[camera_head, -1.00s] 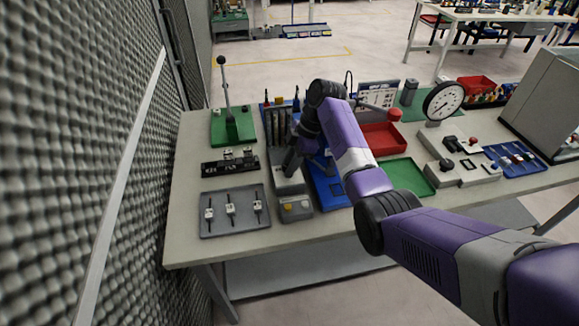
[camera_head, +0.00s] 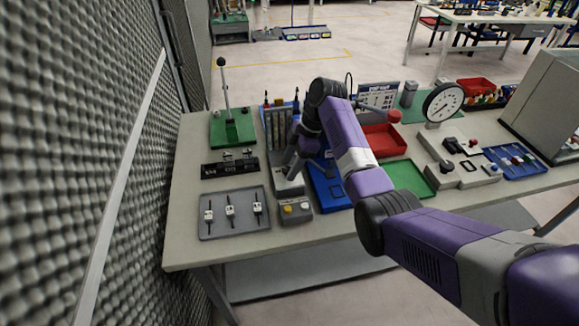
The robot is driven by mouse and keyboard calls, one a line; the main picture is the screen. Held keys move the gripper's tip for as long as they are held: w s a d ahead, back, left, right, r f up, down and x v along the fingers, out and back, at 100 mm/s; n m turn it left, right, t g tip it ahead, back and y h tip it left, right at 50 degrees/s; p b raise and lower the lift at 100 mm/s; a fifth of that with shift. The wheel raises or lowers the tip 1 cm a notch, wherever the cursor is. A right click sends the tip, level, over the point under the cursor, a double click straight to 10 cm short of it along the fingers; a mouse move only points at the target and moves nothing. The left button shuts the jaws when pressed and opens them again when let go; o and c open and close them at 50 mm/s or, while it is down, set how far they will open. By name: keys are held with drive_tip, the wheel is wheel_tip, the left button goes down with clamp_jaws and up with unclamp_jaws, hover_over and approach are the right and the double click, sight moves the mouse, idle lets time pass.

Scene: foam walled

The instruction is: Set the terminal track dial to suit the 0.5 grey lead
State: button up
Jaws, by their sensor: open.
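My gripper (camera_head: 292,171) is dark grey and points down over a grey bench unit (camera_head: 289,187) left of the table's middle. Its fingers are small and partly merge with the unit, and I cannot tell whether they touch it. They hold nothing that I can see. No dial can be made out clearly; my gripper and arm hide part of the unit. A grey tray (camera_head: 214,228) at the front left holds three leads with white tags, among them a middle one (camera_head: 231,211). Their sizes cannot be read. A black block (camera_head: 229,169) with small white marks lies behind the tray.
A small grey box (camera_head: 296,210) with a yellow button stands in front of the unit. A green-based lever press (camera_head: 232,130) stands behind. A blue tray (camera_head: 328,187), red tray (camera_head: 385,141) and green tray (camera_head: 408,178) lie rightward.

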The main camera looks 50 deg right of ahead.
drive_tip(key=b+v, duration=0.1)
drive_tip(key=v, duration=0.6)
drive_tip(key=shift+d, duration=0.1)
idle(0.4)
